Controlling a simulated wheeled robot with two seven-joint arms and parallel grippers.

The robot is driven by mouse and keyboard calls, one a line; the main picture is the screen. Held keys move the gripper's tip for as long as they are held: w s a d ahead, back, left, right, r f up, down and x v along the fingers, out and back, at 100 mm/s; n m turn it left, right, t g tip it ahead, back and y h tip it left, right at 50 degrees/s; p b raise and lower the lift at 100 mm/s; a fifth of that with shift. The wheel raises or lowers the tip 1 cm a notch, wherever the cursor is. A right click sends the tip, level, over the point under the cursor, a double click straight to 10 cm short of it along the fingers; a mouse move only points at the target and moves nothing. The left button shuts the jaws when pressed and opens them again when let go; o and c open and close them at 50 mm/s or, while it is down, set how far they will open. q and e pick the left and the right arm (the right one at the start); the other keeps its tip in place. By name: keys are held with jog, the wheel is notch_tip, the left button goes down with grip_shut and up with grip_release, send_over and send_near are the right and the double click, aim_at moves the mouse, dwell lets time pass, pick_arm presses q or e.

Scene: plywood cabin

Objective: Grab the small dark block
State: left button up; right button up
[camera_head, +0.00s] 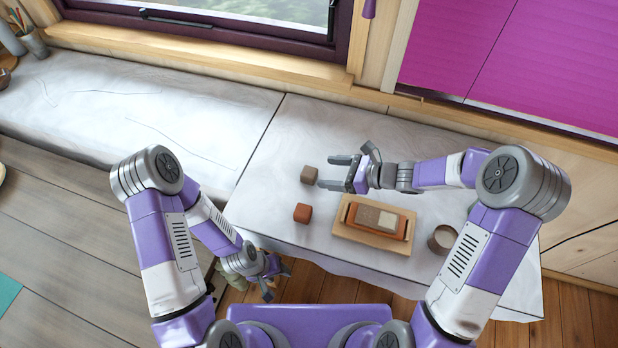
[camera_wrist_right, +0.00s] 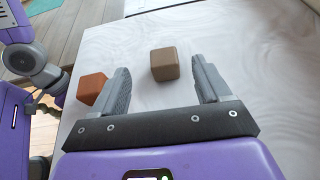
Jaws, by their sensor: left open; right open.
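A small brown-grey block (camera_head: 309,175) sits on the white cloth-covered table, left of my right gripper (camera_head: 326,173). My right gripper is open and empty, its fingertips pointing at this block. In the right wrist view the brown-grey block (camera_wrist_right: 164,64) shows in the gap between the two fingers, at about the fingertips, with space on both sides. A small orange-red block (camera_head: 302,213) sits nearer to me; in the wrist view it (camera_wrist_right: 91,88) is partly hidden by the left-hand finger. My left gripper (camera_head: 279,281) is open and empty, low beside the table's front edge.
A wooden tray (camera_head: 345,229) holding an orange-brown piece with pale and brown tops stands right of the orange-red block. A round cup (camera_head: 442,239) stands further right, near my right arm. The table is clear left of the blocks. A window and magenta panels line the back.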

aim_at(316, 174)
jog(key=shift+w+a+f+b, duration=0.1)
jog(key=shift+w+f+b, duration=0.3)
jog(key=shift+f, duration=0.45)
jog(key=shift+w+a+f, duration=0.1)
jog(key=shift+a, duration=0.25)
jog(key=x, duration=0.6)
jog(key=shift+a+f+b, duration=0.15)
jog(key=shift+f+b, duration=0.15)
jog(key=shift+b, duration=0.05)
pick_arm(q)
jog(key=shift+w+f, duration=0.15)
jog(key=shift+f, duration=0.4)
jog(key=shift+w+f, duration=0.15)
jog(key=shift+f, duration=0.4)
pick_arm(e)
jog(key=c, duration=1.1)
